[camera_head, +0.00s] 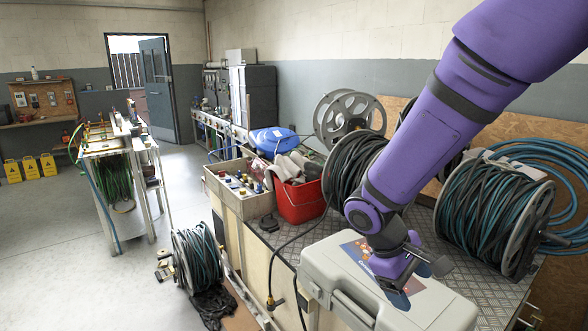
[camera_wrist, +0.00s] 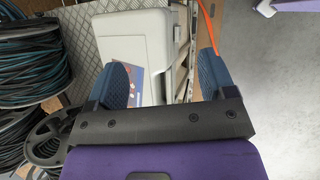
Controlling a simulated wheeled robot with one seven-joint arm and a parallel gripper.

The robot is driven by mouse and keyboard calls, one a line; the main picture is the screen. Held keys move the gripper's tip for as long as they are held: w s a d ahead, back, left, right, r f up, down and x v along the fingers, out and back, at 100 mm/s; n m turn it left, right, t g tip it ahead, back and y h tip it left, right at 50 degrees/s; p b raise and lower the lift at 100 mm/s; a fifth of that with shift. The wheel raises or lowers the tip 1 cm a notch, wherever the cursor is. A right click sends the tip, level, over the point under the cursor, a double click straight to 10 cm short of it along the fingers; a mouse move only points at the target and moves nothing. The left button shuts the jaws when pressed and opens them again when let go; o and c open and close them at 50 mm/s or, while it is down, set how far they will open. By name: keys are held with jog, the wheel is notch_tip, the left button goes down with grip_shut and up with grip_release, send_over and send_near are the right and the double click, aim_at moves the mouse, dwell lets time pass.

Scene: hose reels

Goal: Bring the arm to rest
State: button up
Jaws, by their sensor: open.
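My purple arm reaches in from the upper right in the head view. My gripper (camera_head: 398,280) is above the grey plastic case (camera_head: 335,285) on the metal-topped bench. In the wrist view my gripper (camera_wrist: 163,80) has its two blue finger pads wide apart. Nothing is held between them. The grey case (camera_wrist: 143,28) shows past the fingers, with a printed label on it. I cannot tell how far the fingertips are above the case.
Hose reels (camera_head: 490,215) stand on the bench right of my arm. A red bucket (camera_head: 298,200) and a parts crate (camera_head: 240,187) stand left of the case. Another reel (camera_head: 197,258) is on the floor. Open floor (camera_head: 60,260) lies to the left.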

jog(key=s+d+r+m+t+y, duration=0.3)
jog(key=s+r, duration=0.4)
jog(key=r, duration=0.3)
jog(key=s+d+r+m+t+y, duration=0.2)
jog(key=s+d+r+m+t, duration=0.1)
jog(key=s+r, duration=0.4)
notch_tip(320, 180, up, 3)
jog(key=d+m, duration=0.1)
jog(key=d, duration=0.1)
jog(key=shift+d+m+t+y, duration=0.35)
jog(key=shift+m+t+y, duration=0.05)
jog(key=shift+w, duration=0.1)
